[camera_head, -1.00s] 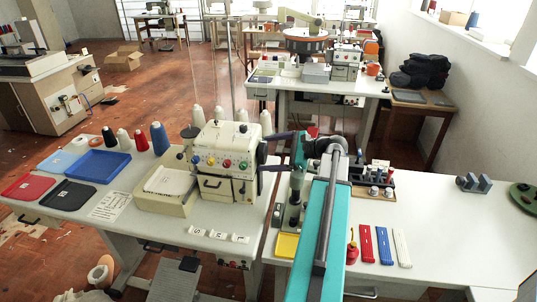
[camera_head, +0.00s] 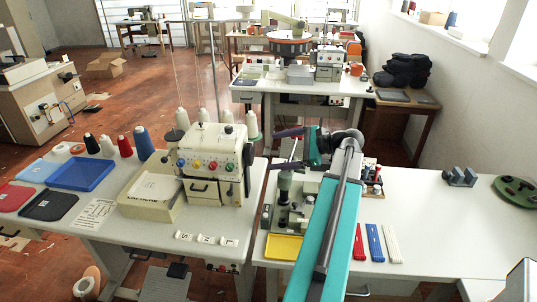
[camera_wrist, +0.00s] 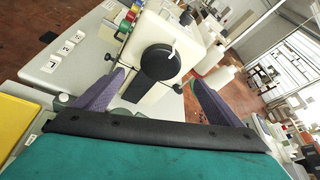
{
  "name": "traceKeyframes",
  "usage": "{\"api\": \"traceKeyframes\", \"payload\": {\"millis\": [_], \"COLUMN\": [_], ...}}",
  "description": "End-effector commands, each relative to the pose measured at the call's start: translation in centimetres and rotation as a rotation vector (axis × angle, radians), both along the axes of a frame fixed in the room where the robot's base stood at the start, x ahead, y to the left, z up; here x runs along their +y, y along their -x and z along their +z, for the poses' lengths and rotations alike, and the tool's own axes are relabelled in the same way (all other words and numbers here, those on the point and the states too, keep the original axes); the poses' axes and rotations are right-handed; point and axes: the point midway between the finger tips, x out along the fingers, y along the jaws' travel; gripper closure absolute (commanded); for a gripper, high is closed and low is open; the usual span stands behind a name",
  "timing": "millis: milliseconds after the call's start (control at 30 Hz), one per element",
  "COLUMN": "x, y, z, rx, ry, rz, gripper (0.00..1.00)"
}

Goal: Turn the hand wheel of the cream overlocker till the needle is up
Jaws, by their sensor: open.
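The cream overlocker (camera_head: 213,140) stands on the left white table, with coloured dials on its front. Its black hand wheel (camera_head: 248,158) is on its right side. In the wrist view the hand wheel (camera_wrist: 160,62) faces me, with a small pale mark near its rim at upper right. My gripper (camera_head: 273,150) is open and empty, its purple fingers apart and pointing at the wheel from the right. In the wrist view my gripper (camera_wrist: 155,82) has one finger on each side of the wheel, with a gap in the head view. The needle cannot be made out.
A cream tray (camera_head: 135,208) and three small white lettered blocks (camera_head: 206,239) are near the machine's front. Thread cones (camera_head: 143,143) stand behind left. A yellow tray (camera_head: 284,247) and coloured strips (camera_head: 375,243) lie on the right table, which is largely clear further right.

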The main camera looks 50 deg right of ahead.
Motion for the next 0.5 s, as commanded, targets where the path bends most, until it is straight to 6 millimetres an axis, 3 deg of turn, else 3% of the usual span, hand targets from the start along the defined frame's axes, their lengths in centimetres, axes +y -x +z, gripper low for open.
{"api": "traceKeyframes", "payload": {"millis": [200, 500], "x": [-1.2, -1.6], "y": [2.7, 4.1], "z": [0.9, 1.5], "rx": [0.0, 0.0], "ry": [0.001, -0.001], "rz": [-0.002, 0.0], "gripper": [0.1, 0.1]}}
